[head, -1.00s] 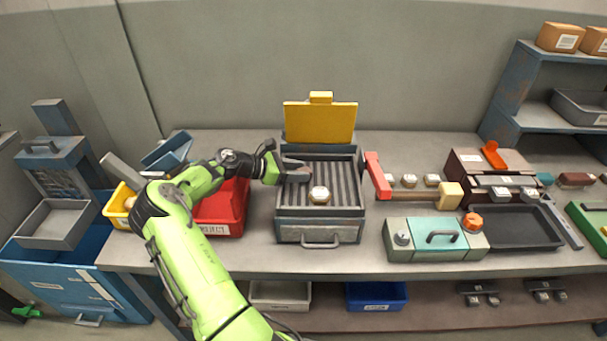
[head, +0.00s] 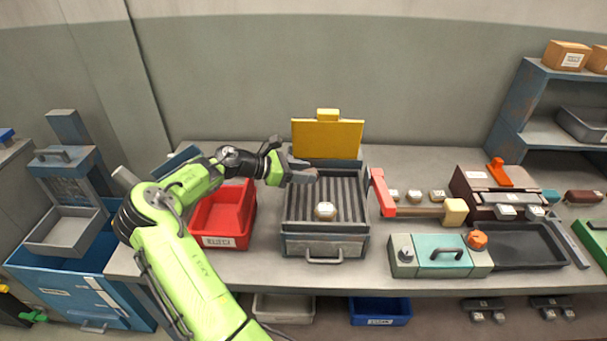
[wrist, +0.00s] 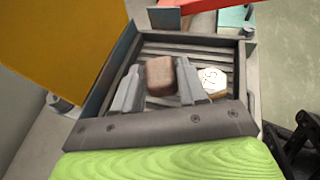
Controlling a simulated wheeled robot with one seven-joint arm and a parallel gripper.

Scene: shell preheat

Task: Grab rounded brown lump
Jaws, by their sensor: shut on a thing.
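A rounded brown lump (wrist: 160,76) is between the two fingers of my gripper (wrist: 157,92) in the wrist view. My gripper is shut on it, over the ribbed grey tray. In the head view my gripper (head: 303,174) is above the back left part of the tray (head: 325,245), and the lump is hardly distinguishable at its tip. A pale round piece with a marked top (head: 325,211) sits on the ribs towards the front of the tray. It also shows in the wrist view (wrist: 213,80), right of the fingers.
A yellow upright panel (head: 327,138) stands behind the tray. A red bin (head: 222,216) is to the left, beneath my arm.

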